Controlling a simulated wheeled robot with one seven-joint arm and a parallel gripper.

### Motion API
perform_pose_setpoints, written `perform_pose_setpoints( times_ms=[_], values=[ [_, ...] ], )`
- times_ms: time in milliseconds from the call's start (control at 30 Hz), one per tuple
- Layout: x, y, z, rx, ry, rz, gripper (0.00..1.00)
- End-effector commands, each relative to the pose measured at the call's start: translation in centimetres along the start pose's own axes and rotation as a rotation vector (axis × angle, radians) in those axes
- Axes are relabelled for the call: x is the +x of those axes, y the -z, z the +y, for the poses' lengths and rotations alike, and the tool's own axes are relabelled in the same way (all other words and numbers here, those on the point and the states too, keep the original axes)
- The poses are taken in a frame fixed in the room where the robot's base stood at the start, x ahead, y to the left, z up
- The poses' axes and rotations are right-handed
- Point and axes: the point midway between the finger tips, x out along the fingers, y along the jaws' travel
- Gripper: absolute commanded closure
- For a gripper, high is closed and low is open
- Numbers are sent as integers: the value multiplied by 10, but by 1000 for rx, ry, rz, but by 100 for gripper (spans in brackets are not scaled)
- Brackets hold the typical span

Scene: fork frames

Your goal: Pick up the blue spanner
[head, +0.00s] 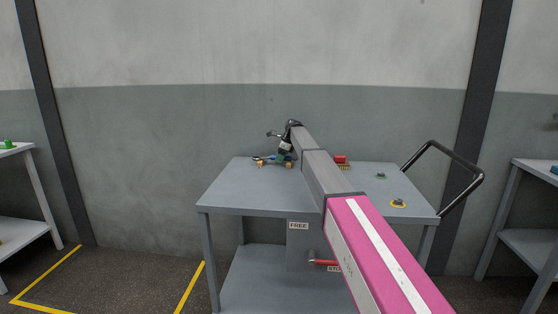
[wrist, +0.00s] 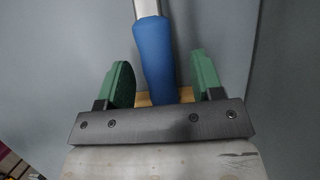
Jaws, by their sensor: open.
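The blue spanner shows large in the wrist view, with a blue handle (wrist: 153,55) and a grey metal shaft (wrist: 146,8) running out of the top of the picture. In the head view the spanner (head: 266,158) is small, at the back left of the grey table. My gripper (wrist: 162,70) has two green fingers, one on each side of the handle. A gap shows between the handle and each finger. In the head view my gripper (head: 284,153) is over the spanner and hides part of it.
Small yellowish blocks (head: 289,165) are at the spanner. A red item (head: 340,159), a small green item (head: 381,175) and a yellow item (head: 398,203) lie to the right on the grey table (head: 235,190). A black handle (head: 470,170) rises at its right end. The table's front left is clear.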

Motion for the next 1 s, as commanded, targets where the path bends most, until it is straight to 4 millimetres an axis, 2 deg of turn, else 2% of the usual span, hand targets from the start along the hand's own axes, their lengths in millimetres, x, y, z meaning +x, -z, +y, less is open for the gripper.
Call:
perform_pose_setpoints(
  times_ms=[167, 300, 333, 367, 767, 867, 1000],
  values=[
    [0, 0, 0, 0, 0, 0, 39],
    [0, 0, 0, 0, 0, 0, 85],
    [0, 0, 0, 0, 0, 0, 95],
    [0, 0, 0, 0, 0, 0, 100],
    [-5, -2, 0, 0, 1, -1, 100],
    [-14, -6, -1, 0, 2, -1, 100],
    [-36, -15, -1, -1, 2, -1, 100]
  ],
)
